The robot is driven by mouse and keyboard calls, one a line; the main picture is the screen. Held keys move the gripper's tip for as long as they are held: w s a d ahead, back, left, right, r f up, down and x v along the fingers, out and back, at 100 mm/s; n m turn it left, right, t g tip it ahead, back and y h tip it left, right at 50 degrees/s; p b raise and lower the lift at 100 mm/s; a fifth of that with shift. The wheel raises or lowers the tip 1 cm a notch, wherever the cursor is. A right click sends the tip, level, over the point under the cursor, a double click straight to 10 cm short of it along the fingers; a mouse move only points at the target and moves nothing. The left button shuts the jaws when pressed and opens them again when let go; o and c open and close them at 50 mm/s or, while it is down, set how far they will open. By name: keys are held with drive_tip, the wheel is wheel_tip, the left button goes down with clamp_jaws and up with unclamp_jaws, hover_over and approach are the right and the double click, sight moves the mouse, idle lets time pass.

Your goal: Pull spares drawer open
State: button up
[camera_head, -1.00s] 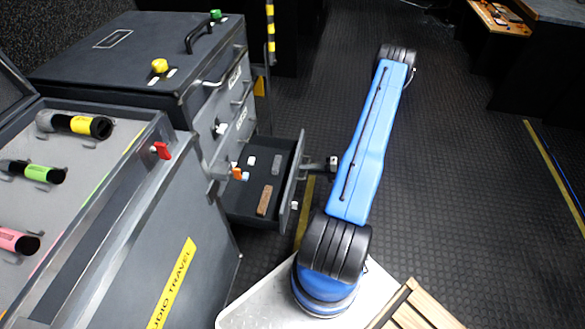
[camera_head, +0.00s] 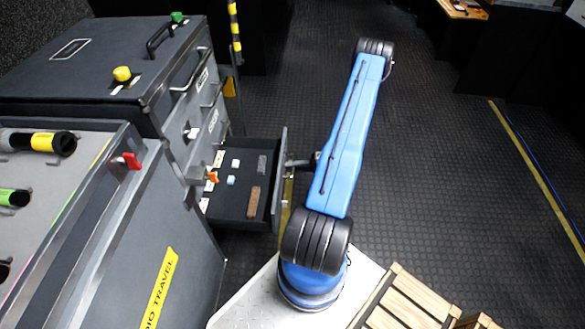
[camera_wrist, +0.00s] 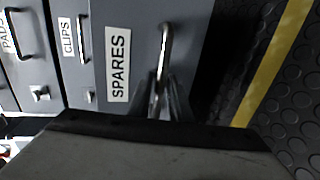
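The spares drawer (camera_head: 240,205) stands well out of the grey cabinet in the head view, and its inside shows. In the wrist view its grey front (camera_wrist: 195,45) carries a white "SPARES" label (camera_wrist: 118,64) and a metal bar handle (camera_wrist: 165,45). My gripper (camera_wrist: 160,103) is at the lower part of this handle, with its narrow fingers closed together on it. In the head view my gripper (camera_head: 301,161) reaches the outer side of the drawer front, partly hidden by my blue arm.
The drawer holds a brown block (camera_head: 254,202), a grey block (camera_head: 262,165) and small pieces. A grey case (camera_head: 150,215) with flashlight-like items stands at left. Slatted wood (camera_head: 405,305) is at the bottom. The dark floor (camera_head: 440,180) at right is clear.

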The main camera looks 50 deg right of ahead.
drive_tip(key=shift+s, duration=0.1)
drive_tip(key=v, duration=1.7)
drive_tip(key=shift+s+d, duration=0.1)
drive_tip(key=shift+s, duration=0.05)
